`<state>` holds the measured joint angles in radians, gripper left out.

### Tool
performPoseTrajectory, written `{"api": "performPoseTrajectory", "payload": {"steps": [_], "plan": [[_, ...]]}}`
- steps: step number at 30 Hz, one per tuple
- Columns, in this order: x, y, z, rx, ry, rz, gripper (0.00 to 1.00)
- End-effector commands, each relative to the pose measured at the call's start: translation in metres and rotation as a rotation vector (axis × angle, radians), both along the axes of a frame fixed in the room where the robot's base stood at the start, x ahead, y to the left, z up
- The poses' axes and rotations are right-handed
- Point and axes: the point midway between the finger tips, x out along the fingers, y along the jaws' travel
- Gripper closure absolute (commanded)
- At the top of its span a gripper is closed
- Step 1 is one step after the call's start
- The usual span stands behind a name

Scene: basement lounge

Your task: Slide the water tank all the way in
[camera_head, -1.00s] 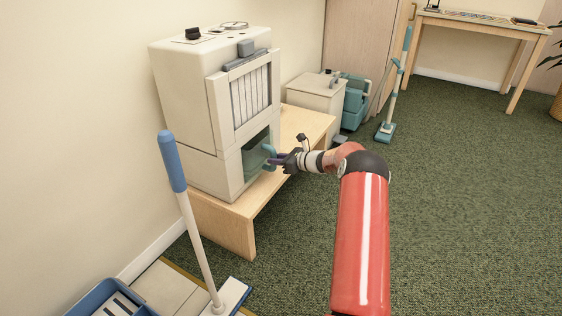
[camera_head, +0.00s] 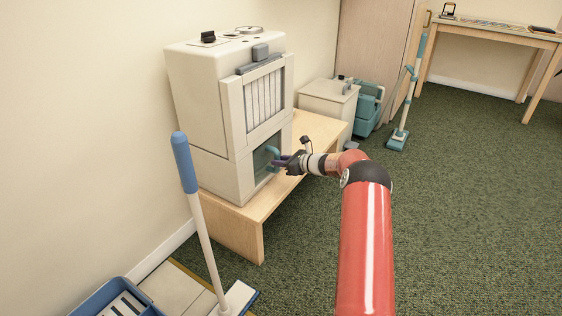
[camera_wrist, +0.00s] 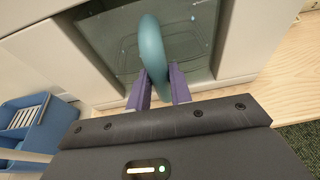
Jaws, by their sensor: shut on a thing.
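The white dehumidifier-like machine (camera_head: 217,95) stands on a low wooden bench. Its water tank (camera_wrist: 105,38), dark and see-through, sits in the opening low on the machine's front. A teal handle (camera_wrist: 152,50) curves out from the tank's front. In the head view, the handle (camera_head: 273,153) is at the left of my gripper (camera_head: 281,162). In the wrist view, my gripper (camera_wrist: 160,90) has its purple fingers on either side of the handle, shut on it. The tank appears close to flush with the front; its exact depth is hard to tell.
The wooden bench (camera_head: 238,236) has bare top to the right of the machine. A blue-handled mop (camera_head: 203,235) and a blue bucket (camera_head: 112,300) stand at the front left. A small white cabinet (camera_head: 327,100) and a teal-based upright cleaner (camera_head: 398,138) are behind. Green carpet is clear on the right.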

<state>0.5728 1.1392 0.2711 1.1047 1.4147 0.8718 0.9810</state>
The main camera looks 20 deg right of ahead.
Motion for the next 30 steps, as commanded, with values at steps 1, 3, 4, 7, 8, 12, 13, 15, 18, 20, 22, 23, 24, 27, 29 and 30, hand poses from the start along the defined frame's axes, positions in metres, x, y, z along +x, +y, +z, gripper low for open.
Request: {"api": "performPoseTrajectory", "payload": {"steps": [1, 3, 4, 7, 8, 12, 13, 15, 18, 20, 22, 23, 24, 27, 29, 30], "plan": [[0.0002, 0.0002, 0.0009, 0.001, -0.002, 0.0, 1.0], [0.0003, 0.0002, 0.0006, 0.001, -0.002, 0.0, 1.0], [0.0004, 0.0003, 0.0005, 0.001, -0.002, 0.0, 1.0], [0.0012, 0.001, -0.0005, 0.0, -0.002, 0.0, 1.0], [0.0015, 0.0012, -0.0008, 0.0, -0.002, 0.0, 1.0], [0.0033, 0.0028, -0.0026, 0.001, -0.002, 0.001, 1.0], [0.0036, 0.0032, -0.0028, 0.001, -0.002, 0.001, 1.0], [0.0044, 0.0038, -0.0033, 0.001, -0.002, 0.001, 1.0], [0.0049, 0.004, -0.0033, 0.001, -0.002, 0.001, 1.0], [0.0049, 0.004, -0.0032, 0.001, -0.002, 0.0, 1.0], [0.0048, 0.004, -0.0031, 0.001, -0.002, 0.0, 1.0], [0.0048, 0.004, -0.0031, 0.001, -0.002, 0.0, 1.0], [0.0049, 0.0039, -0.0031, 0.001, -0.002, 0.0, 0.75], [0.0049, 0.0039, -0.0032, 0.001, -0.001, 0.0, 0.62], [0.0047, 0.0038, -0.0034, 0.001, -0.001, 0.0, 0.54], [0.0047, 0.0038, -0.0035, 0.001, -0.001, 0.0, 0.54]]}}
